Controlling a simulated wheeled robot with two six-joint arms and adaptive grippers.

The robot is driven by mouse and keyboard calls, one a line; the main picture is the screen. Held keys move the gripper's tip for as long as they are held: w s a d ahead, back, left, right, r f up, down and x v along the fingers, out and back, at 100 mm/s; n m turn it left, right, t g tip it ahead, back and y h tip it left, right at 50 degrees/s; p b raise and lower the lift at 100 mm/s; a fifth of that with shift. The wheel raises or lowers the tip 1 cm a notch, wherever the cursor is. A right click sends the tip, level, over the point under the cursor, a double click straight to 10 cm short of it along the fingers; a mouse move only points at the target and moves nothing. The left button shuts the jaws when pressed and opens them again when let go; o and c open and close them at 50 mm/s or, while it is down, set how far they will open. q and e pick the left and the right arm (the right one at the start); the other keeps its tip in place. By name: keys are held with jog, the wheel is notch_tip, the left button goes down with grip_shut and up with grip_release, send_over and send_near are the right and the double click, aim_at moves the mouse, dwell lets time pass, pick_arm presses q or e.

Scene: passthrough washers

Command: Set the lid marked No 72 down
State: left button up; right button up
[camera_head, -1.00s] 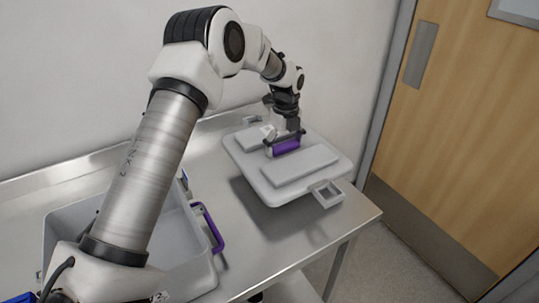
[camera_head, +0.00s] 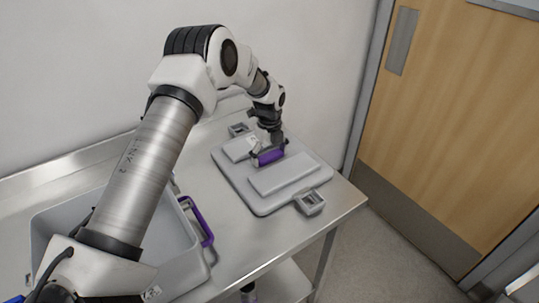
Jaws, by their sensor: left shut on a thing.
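The grey lid (camera_head: 262,207) with a purple handle (camera_head: 271,157) is at the right end of the steel table in the head view. It lies flat, at or very close to the tabletop. My left gripper (camera_head: 269,153) points down and is shut on the purple handle. My right gripper is not in view.
A grey bin (camera_head: 52,228) with a purple side handle (camera_head: 198,222) stands on the steel table (camera_head: 242,243) to the left, partly behind my left arm. Bare table lies between bin and lid. The table's right edge is close to the lid. A wooden door (camera_head: 456,130) is at right.

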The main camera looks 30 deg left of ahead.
aim_at(270, 155)
pick_arm(q)
jog(key=shift+f, duration=0.1)
jog(key=o, duration=1.5)
jog(key=shift+c, duration=0.2)
jog(key=shift+r, duration=0.45)
notch_tip(270, 155, up, 12)
jog(key=b, duration=0.2)
jog(key=shift+r, duration=0.15)
